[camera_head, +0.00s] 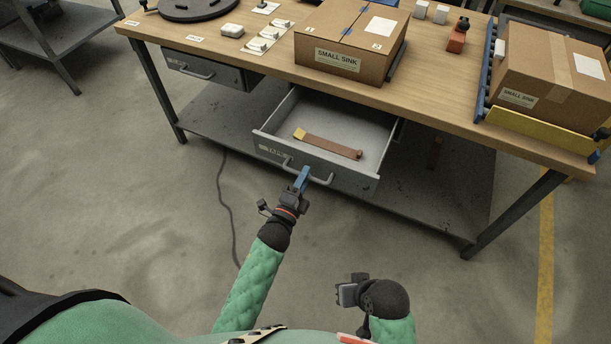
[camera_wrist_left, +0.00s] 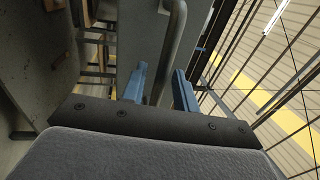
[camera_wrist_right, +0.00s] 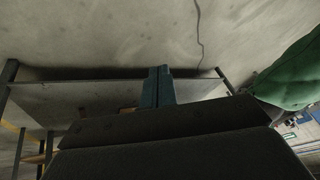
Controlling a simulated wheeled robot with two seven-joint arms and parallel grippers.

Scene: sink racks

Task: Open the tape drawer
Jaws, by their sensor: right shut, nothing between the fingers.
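A grey drawer (camera_head: 365,182) under the workbench stands pulled well out. Inside lies a long brown item with a yellow end (camera_head: 330,146). My left gripper (camera_head: 302,179) is at the drawer's bar handle (camera_head: 323,180). In the left wrist view its blue fingers (camera_wrist_left: 160,88) are spread apart, with the handle bar (camera_wrist_left: 175,45) passing between them, closer to the left finger. My right gripper (camera_head: 346,294) is low in front of the bench, away from the drawer. Its fingers (camera_wrist_right: 158,86) are together and empty.
A second drawer (camera_head: 212,72) at the left is shut. On the workbench (camera_head: 440,100) stand a small sink box (camera_head: 345,40), another box on a roller rack (camera_head: 550,75) and small parts. A lower shelf (camera_head: 440,205) lies beneath. The floor in front is clear apart from a cable (camera_head: 222,200).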

